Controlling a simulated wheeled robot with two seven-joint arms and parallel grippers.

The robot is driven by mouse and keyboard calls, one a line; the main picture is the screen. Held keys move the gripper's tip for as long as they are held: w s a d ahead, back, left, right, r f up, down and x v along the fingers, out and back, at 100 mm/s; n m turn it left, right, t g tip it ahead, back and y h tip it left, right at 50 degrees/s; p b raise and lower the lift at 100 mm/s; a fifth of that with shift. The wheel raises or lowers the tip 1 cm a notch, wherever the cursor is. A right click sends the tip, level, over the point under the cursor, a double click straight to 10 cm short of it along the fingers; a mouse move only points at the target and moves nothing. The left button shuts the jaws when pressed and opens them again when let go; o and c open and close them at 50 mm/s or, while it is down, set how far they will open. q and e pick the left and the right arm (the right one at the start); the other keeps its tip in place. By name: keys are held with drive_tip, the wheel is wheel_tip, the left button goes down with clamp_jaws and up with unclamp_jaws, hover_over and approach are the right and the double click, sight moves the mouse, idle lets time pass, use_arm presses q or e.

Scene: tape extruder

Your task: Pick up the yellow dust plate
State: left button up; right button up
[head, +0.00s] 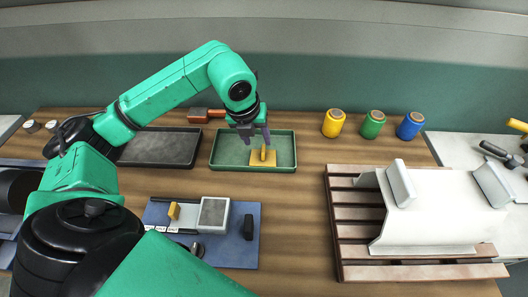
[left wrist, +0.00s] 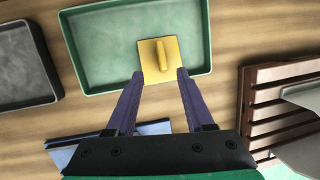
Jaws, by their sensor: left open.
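The yellow dust plate (head: 263,156) lies in the green tray (head: 225,162), a flat square with a raised grip on top. It also shows in the left wrist view (left wrist: 153,63), inside the green tray (left wrist: 90,40) near its front side. My left gripper (head: 256,138) is open and empty, above the tray beside the plate's grip. In the left wrist view, the fingertips of my left gripper (left wrist: 160,75) point at the plate's near part; I cannot tell whether they touch it. My right gripper is not in view.
A dark tray (head: 160,148) lies left of the green tray, with an orange-handled tool (head: 207,114) behind. Yellow (head: 333,123), green (head: 373,124) and blue (head: 410,126) jars stand at the back right. A blue mat (head: 235,255) with a device lies in front. A slatted wooden rack (head: 353,213) is at the right.

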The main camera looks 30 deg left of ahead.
sight(263, 153)
use_arm(q)
drive_tip(key=p+x, duration=0.1)
drive_tip(key=x, duration=0.5)
drive_tip(key=shift+w+d+f, duration=0.1)
drive_tip(key=shift+w+f, duration=0.1)
drive_tip(key=shift+w, duration=0.05)
drive_tip(key=shift+f, duration=0.15)
clamp_jaws()
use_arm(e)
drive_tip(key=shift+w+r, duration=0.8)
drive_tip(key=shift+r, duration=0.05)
